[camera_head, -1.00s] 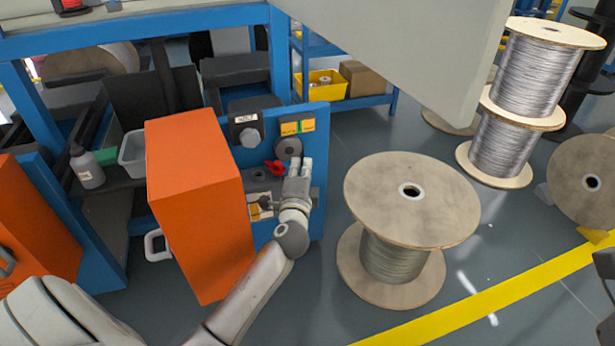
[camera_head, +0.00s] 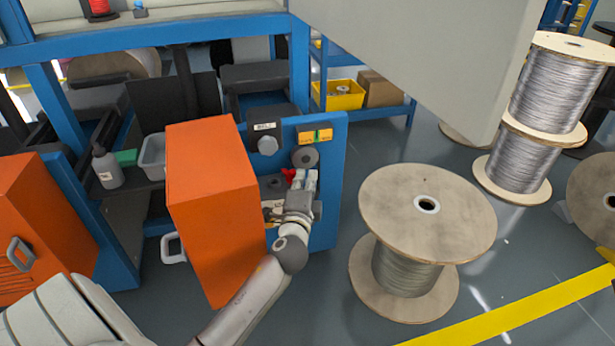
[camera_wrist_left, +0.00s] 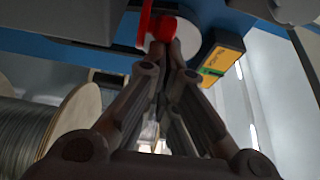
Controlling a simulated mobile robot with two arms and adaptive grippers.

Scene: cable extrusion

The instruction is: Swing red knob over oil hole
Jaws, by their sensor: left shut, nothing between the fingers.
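The red knob (camera_head: 289,174) is on the blue machine panel (camera_head: 328,190), below a round dark disc (camera_head: 305,157). My left gripper (camera_head: 303,178) is right beside the knob's right side. In the left wrist view the red knob (camera_wrist_left: 160,28) is just beyond the shut, empty fingertips (camera_wrist_left: 166,48); they look very close to it, and I cannot tell if they touch. A dark round fitting (camera_head: 274,182) lies just left below the knob, partly hidden by the gripper; I cannot tell if it is the oil hole. My right gripper is not in view.
An orange box (camera_head: 210,190) stands close left of my left forearm. A large wooden cable spool (camera_head: 395,210) stands on the floor to the right. Grey floor is free between panel and spool.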

